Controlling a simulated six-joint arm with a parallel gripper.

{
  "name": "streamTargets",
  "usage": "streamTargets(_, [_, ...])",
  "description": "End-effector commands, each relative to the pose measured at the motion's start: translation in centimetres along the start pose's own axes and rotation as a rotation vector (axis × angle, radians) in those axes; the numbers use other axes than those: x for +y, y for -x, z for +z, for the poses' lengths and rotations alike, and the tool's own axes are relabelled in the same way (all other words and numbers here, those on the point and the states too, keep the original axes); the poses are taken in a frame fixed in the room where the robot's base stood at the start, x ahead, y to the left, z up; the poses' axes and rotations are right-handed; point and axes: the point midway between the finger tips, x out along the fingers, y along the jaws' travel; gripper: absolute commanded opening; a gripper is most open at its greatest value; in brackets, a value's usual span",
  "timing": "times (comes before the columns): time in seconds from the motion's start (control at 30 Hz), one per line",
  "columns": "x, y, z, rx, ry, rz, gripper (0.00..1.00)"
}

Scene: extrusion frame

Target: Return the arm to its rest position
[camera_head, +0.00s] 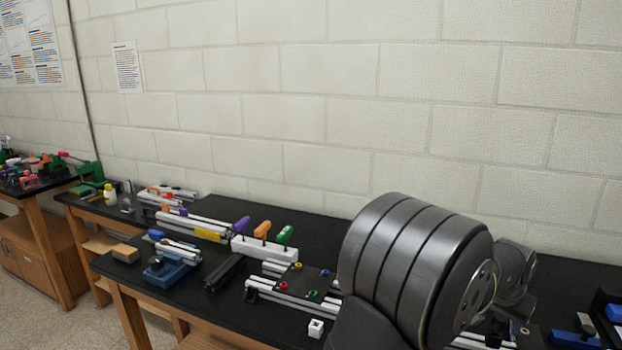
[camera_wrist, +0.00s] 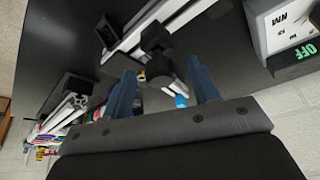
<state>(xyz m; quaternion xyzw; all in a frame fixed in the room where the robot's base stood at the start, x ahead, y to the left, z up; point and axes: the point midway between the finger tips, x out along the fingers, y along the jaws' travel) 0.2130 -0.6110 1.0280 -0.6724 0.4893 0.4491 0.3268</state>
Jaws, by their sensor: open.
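My gripper (camera_wrist: 163,88) shows in the wrist view as two blue fingers standing well apart, open, with nothing held between them. Beyond and between the fingers are a dark rounded part and a small light-blue piece (camera_wrist: 181,100), both apart from a clear grip. In the head view my thick grey arm (camera_head: 405,270) fills the lower right over the bench and hides part of it. My gripper's fingers cannot be made out in that view.
The black bench (camera_head: 215,305) holds a partly hidden extrusion frame (camera_head: 265,290) with coloured knobs, a white holder (camera_head: 262,250) with coloured handles, a blue fixture (camera_head: 167,272) and a small white block (camera_head: 316,328). A grey box (camera_wrist: 285,28) marked OFF sits upper right in the wrist view.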

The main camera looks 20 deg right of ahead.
Motion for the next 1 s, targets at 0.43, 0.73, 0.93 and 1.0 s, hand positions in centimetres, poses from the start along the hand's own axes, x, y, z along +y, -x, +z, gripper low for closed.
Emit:
streamTargets(0.43, [0.0, 0.6, -0.1, 0.002, 0.000, 0.000, 0.55])
streamTargets(0.73, [0.0, 5.3, -0.1, 0.005, 0.000, 0.000, 0.55])
streamTargets(0.93, [0.0, 9.4, -0.1, 0.004, 0.000, 0.000, 0.55])
streamTargets(1.0, [0.0, 10.8, -0.1, 0.004, 0.000, 0.000, 0.55])
